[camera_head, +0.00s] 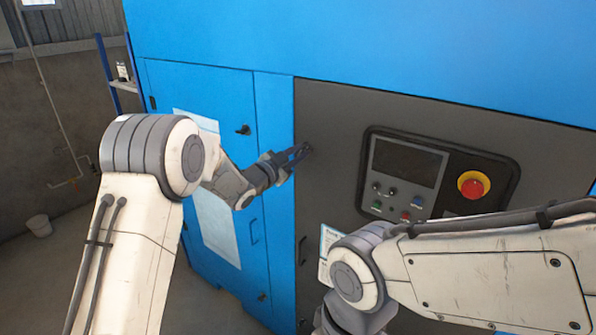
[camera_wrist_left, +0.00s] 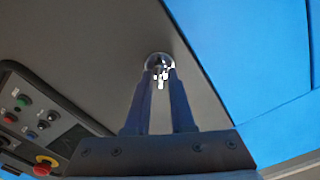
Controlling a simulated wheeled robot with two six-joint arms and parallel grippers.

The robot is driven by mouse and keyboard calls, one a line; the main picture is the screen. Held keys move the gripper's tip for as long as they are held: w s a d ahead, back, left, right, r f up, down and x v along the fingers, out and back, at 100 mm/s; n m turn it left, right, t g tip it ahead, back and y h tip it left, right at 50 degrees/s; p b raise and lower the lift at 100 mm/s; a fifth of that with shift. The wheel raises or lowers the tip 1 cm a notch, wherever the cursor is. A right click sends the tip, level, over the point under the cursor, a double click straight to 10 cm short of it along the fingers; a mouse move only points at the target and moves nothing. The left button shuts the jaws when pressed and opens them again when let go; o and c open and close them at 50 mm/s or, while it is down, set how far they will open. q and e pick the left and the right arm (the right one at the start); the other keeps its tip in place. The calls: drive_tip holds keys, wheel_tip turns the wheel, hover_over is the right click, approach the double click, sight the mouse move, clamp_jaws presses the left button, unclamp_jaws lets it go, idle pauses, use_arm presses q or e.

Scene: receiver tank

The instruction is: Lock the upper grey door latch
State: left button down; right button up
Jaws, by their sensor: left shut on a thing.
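The upper grey door latch (camera_wrist_left: 158,62) is a small round shiny fitting on the grey door (camera_head: 330,120), near its left edge. In the head view the latch is mostly hidden by my fingertips. My left gripper (camera_head: 304,151) reaches in from the left and is shut on the latch. The left wrist view shows both fingers (camera_wrist_left: 160,82) meeting at the latch, with the fingertips touching it. The latch's turned angle is not clear. My right arm crosses the lower right of the head view, but its gripper is out of view.
A control panel (camera_head: 410,165) with a screen, buttons and a red emergency stop (camera_head: 473,185) is right of the latch. A dark handle (camera_head: 302,250) is lower on the grey door. A blue door (camera_head: 205,85) with a black knob (camera_head: 243,130) is to the left.

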use_arm(q)
drive_tip(key=shift+s+d+f+m+b, duration=0.1)
drive_tip(key=shift+f+m+b, duration=0.05)
drive_tip(key=shift+m+b, duration=3.4)
drive_tip(key=shift+f+m+b, duration=0.1)
drive_tip(key=shift+m+b, duration=2.35)
drive_tip(key=shift+b, duration=2.05)
drive_tip(key=c, duration=0.9)
unclamp_jaws()
drive_tip(key=shift+c, duration=0.2)
drive_tip(key=b+v, duration=0.2)
drive_tip(key=v, duration=0.8)
drive_tip(key=shift+s, duration=0.15)
